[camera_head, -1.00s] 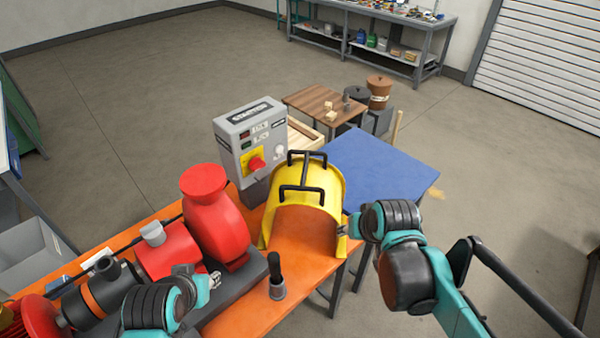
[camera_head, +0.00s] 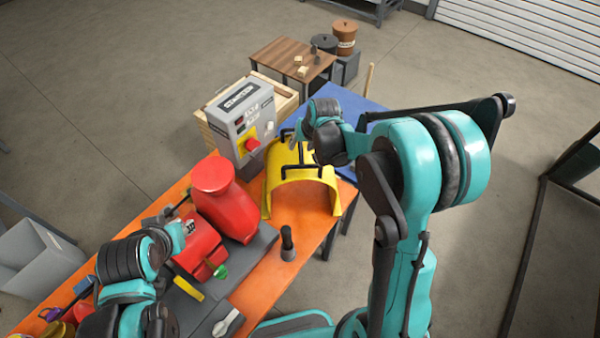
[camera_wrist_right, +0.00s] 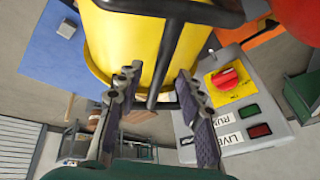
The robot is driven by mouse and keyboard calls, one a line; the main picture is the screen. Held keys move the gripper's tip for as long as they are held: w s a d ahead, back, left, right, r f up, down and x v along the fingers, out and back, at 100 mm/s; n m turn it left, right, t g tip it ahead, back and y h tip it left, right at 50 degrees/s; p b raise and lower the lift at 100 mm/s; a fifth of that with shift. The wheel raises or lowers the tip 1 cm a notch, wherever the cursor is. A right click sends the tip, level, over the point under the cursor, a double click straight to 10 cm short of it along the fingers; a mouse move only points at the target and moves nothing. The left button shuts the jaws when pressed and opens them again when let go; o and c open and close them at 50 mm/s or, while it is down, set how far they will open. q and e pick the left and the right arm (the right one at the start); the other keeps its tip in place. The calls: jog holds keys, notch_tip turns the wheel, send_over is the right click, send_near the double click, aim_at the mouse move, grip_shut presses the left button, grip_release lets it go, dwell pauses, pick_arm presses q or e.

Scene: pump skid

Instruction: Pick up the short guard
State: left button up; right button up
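The short guard, a yellow arched cover (camera_head: 274,185) with a black bar handle (camera_head: 304,168), stands on the orange bench top in the head view. In the right wrist view the yellow shell (camera_wrist_right: 130,45) and its black handle (camera_wrist_right: 168,55) fill the upper middle. My right gripper is above the guard; its fingers are mostly hidden by the wrist in the head view. In the right wrist view the right gripper (camera_wrist_right: 155,88) is open, with a handle bar in the gap between its fingers. My left gripper (camera_head: 187,227) hangs by the red pump, its fingers unclear.
A grey switch box (camera_head: 240,118) with a red knob stands just left of the guard. The red pump (camera_head: 222,195) is left of it, and a black-handled tool (camera_head: 287,243) stands in front. A blue table top (camera_head: 362,106) lies behind the guard.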

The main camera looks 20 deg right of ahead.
jog(key=shift+x, duration=1.1)
jog(key=shift+w, duration=0.1)
jog(key=shift+f+b, duration=0.25)
jog(key=shift+b, duration=0.15)
grip_shut()
